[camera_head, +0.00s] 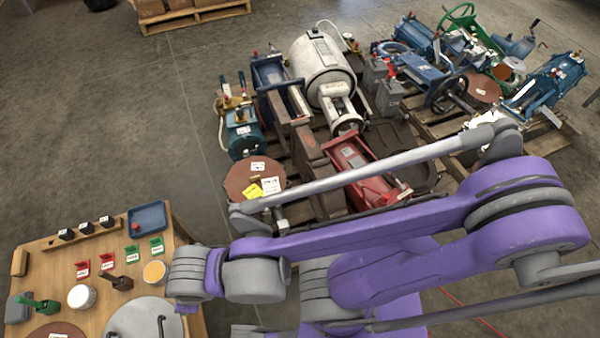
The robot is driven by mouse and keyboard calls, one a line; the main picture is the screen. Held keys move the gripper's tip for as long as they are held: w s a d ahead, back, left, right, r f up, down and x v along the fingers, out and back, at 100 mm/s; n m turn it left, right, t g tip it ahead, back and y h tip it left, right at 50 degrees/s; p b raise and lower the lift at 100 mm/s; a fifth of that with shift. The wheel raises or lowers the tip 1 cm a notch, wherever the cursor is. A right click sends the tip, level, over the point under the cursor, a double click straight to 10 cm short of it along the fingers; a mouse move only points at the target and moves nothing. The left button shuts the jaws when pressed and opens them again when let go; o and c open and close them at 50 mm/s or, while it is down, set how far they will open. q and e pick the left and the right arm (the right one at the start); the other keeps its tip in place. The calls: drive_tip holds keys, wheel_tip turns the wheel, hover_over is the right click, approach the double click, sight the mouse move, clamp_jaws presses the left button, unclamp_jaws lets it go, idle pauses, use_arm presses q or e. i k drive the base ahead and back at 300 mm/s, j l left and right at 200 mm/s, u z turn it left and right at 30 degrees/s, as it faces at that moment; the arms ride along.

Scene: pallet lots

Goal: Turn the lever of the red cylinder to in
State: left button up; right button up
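The red cylinder (357,168) lies at a slant on the front of a loaded pallet in the middle of the head view. It has a boxy red body with a pale label, and a small red part shows at its lower right end. I cannot make out its lever or which way it is set. My purple and grey arm comes in from the right and crosses in front of the cylinder's lower side, covering part of the pallet there. The arm's far end is over the table at lower left. No fingertips of either gripper show.
A second pallet with blue machines (430,70) is at right. A wooden table (50,250) with small blocks, tags and a blue tray (147,218) is at lower left. Floor between is clear.

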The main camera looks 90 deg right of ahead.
sight(402, 188)
drive_tip(key=z, duration=4.05)
drive_tip(key=i+l+u, duration=0.15)
drive_tip(key=u, duration=0.2)
drive_tip(key=i+l+u, duration=0.1)
drive_tip(key=l+u, duration=0.25)
drive_tip(key=i+l+u, duration=0.1)
drive_tip(key=l+u, duration=0.25)
